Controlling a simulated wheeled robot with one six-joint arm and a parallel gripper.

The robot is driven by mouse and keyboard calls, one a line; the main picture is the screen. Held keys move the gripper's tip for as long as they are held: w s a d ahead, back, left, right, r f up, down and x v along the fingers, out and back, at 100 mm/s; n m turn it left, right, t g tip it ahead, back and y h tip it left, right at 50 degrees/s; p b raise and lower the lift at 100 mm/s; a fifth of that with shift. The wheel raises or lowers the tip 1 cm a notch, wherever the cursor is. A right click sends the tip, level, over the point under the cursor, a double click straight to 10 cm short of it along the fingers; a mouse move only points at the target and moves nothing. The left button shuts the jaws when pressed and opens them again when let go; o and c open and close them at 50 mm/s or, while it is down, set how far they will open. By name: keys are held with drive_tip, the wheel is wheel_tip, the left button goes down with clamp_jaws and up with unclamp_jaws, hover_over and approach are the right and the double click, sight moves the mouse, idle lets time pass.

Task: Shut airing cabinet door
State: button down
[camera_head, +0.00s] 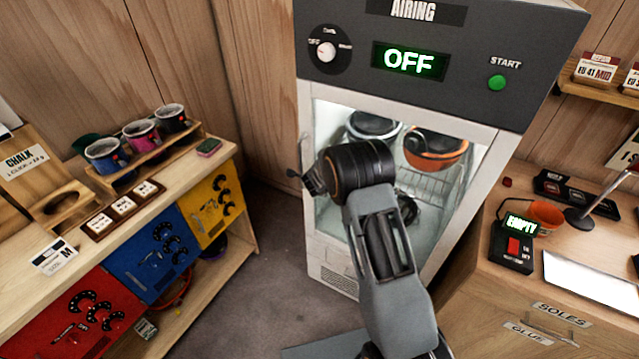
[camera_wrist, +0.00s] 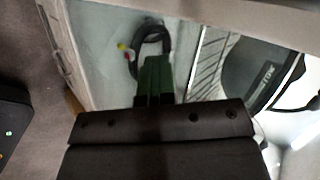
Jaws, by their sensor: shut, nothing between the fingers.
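The airing cabinet (camera_head: 440,95) stands in the middle of the head view, with a dark top panel and a green "OFF" display (camera_head: 410,61). Its white-framed door (camera_head: 490,150) has a large clear pane. The frame looks near flush with the body, but I cannot tell whether it is fully shut. Helmets (camera_head: 437,150) and a rack show inside. My gripper (camera_head: 296,175) is shut and empty at the door's left edge, partly hidden by my wrist. In the wrist view my green fingers (camera_wrist: 155,65) point toward the pane area; contact is unclear.
A bench (camera_head: 215,165) with cups and coloured drawers stands left. A wooden counter (camera_head: 500,270) with an "EMPTY" box (camera_head: 515,245) stands close on the right. Grey floor (camera_head: 265,240) is clear between bench and cabinet.

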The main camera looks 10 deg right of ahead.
drive_tip(key=s+a+r+n+g+y, duration=0.2)
drive_tip(key=s+a+r+n+y, duration=0.15)
drive_tip(key=s+a+n, duration=0.4)
drive_tip(key=s+a+r+n+g+y, duration=0.1)
drive_tip(key=s+a+r+n+y, duration=0.2)
drive_tip(key=s+a+r+n, duration=0.4)
drive_tip(key=s+d+r+n+h, duration=0.1)
drive_tip(key=s+d+r+n, duration=0.1)
drive_tip(key=s+d+r, duration=0.2)
drive_tip(key=s+d+r+n+h, duration=0.1)
drive_tip(key=s+d+r+n, duration=0.2)
drive_tip(key=s, duration=0.8)
drive_tip(key=s+d+r+n+g+h, duration=0.1)
drive_tip(key=s+d+r+n, duration=0.1)
drive_tip(key=s+d+r, duration=0.3)
drive_tip(key=s, duration=0.3)
drive_tip(key=shift+s+d+r+n, duration=0.2)
drive_tip(key=shift+d+r+n, duration=0.15)
drive_tip(key=shift+d+r, duration=0.05)
